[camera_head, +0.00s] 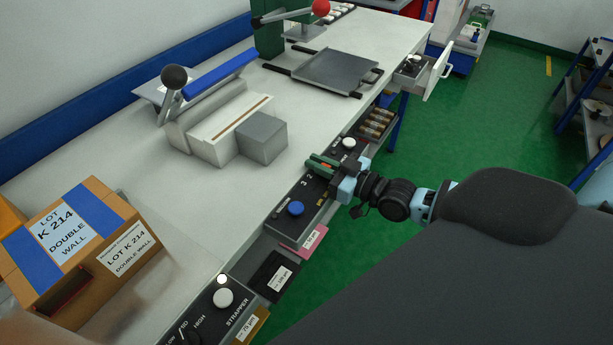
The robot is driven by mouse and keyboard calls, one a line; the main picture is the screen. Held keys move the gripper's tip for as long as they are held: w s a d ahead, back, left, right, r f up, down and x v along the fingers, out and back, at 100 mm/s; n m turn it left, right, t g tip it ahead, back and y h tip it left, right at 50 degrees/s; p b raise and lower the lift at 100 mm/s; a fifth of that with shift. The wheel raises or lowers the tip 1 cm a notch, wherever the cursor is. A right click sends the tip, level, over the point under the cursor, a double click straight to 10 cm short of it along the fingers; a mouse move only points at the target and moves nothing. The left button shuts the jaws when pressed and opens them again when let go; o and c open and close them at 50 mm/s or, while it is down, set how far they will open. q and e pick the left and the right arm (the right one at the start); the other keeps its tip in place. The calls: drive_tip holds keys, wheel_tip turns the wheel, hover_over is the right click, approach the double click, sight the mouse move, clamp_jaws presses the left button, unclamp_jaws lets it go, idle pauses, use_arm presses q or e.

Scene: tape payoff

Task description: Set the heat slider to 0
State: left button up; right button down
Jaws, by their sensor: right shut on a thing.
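The figures 3 and 2 show on the panel just left of the fingers; the lower end of the scale and the slider's exact setting cannot be read. My left gripper is not in view.
A blue knob (295,208) and a white knob (348,143) are on the panel near the gripper. The sealer (218,135) with its grey block (262,138) stands behind. A strapper panel (208,318) and a carton (103,206) are nearer. Bare benchtop (165,205) lies between.

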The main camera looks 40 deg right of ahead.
sight(327, 155)
drive_tip(key=shift+w+d+f+b, duration=0.2)
drive_tip(key=shift+d+b, duration=0.1)
drive_tip(key=shift+d, duration=0.3)
drive_tip(key=shift+w+d+f+b, duration=0.15)
drive_tip(key=shift+w+d+b, duration=0.1)
drive_tip(key=shift+d, duration=0.35)
drive_tip(key=shift+w+d+r, duration=0.1)
drive_tip(key=shift+d+r, duration=0.05)
drive_tip(key=shift+d, duration=0.1)
drive_tip(key=shift+d+r, duration=0.1)
drive_tip(key=shift+r, duration=0.1)
drive_tip(key=c, duration=1.5)
unclamp_jaws()
drive_tip(key=shift+w, duration=0.1)
drive_tip(key=p+v, duration=0.1)
drive_tip(key=v, duration=0.7)
